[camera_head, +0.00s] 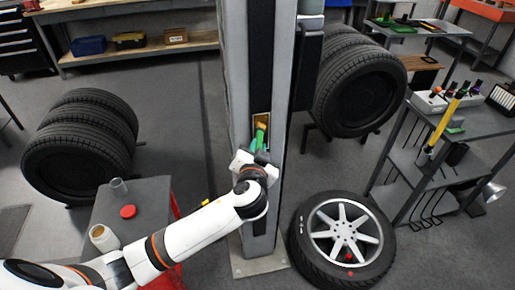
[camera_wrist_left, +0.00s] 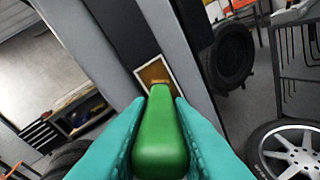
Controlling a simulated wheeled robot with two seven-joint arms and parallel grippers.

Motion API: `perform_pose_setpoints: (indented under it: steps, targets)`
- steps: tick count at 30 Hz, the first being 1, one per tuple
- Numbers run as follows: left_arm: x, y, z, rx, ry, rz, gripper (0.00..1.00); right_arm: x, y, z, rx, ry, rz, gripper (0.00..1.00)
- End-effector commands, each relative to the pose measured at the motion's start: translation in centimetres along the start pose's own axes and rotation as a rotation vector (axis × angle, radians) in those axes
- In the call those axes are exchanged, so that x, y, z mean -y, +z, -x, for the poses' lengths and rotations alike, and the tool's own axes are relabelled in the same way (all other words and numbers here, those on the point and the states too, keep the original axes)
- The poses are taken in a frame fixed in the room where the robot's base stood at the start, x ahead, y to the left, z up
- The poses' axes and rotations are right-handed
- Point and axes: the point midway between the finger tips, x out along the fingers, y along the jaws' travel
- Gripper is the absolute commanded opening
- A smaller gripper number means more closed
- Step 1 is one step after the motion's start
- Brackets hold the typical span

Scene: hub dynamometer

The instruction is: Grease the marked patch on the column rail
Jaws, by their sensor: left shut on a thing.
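The marked patch (camera_head: 263,117) is an amber-brown rectangle with a pale border on the dark rail of the grey column. It also shows in the left wrist view (camera_wrist_left: 151,74). My left gripper (camera_head: 257,151) is shut on a green-handled brush (camera_head: 259,137), just below the patch. In the left wrist view, teal fingers (camera_wrist_left: 162,105) clasp both sides of the green handle (camera_wrist_left: 160,145). The brush's tan tip overlaps the lower part of the patch and looks at or very near its surface; contact cannot be told. My right gripper is not in view.
A wheel (camera_head: 342,238) lies right of the column's foot. A grey shelf cart (camera_head: 465,150) stands at right.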

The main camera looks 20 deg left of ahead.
Motion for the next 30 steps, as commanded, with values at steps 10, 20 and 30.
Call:
perform_pose_setpoints:
  steps: [10,20,30]
  targets:
    - [1.5,-2.8,-0.5,-0.003,0.001,0.001,0.0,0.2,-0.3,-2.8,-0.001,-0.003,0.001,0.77]
    - [2.1,-3.8,-0.6,-0.002,0.0,0.001,0.0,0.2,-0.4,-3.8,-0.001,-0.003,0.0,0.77]
    - [3.4,-6.2,-1.2,-0.002,0.001,0.0,0.0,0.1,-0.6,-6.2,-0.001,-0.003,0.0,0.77]
